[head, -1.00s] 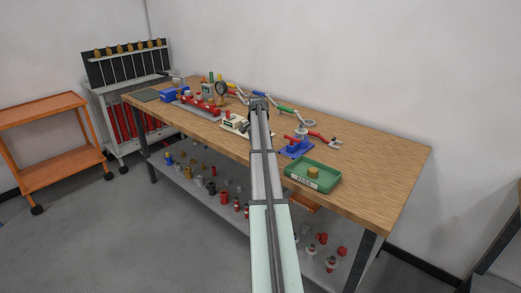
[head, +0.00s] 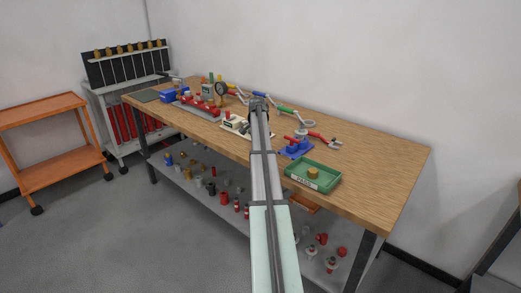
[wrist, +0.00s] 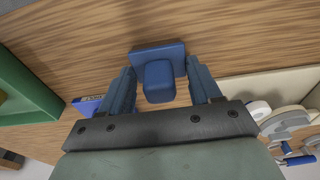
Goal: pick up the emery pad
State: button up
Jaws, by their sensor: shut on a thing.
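In the wrist view a blue pad (wrist: 175,49) with a flat plate and a raised block-shaped grip sits between my fingers; it appears to be the emery pad. My gripper (wrist: 160,70) is shut on it, with a blue-grey finger on each side. Wood grain shows behind the pad; I cannot tell whether it touches the bench. In the head view my gripper (head: 258,99) is over the back part of the bench, and my own arm hides the pad.
On the wooden bench (head: 385,165) a green tray (head: 327,184) holds a brass piece (head: 313,172). A blue fixture (head: 296,148) stands right of my arm, a cream fixture (head: 234,122) left of it. Red valves (head: 198,103) and a gauge (head: 221,88) stand further left. The bench's right end is clear.

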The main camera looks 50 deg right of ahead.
notch_tip(320, 180, up, 10)
jog(key=shift+r, duration=0.1)
dwell(0.5)
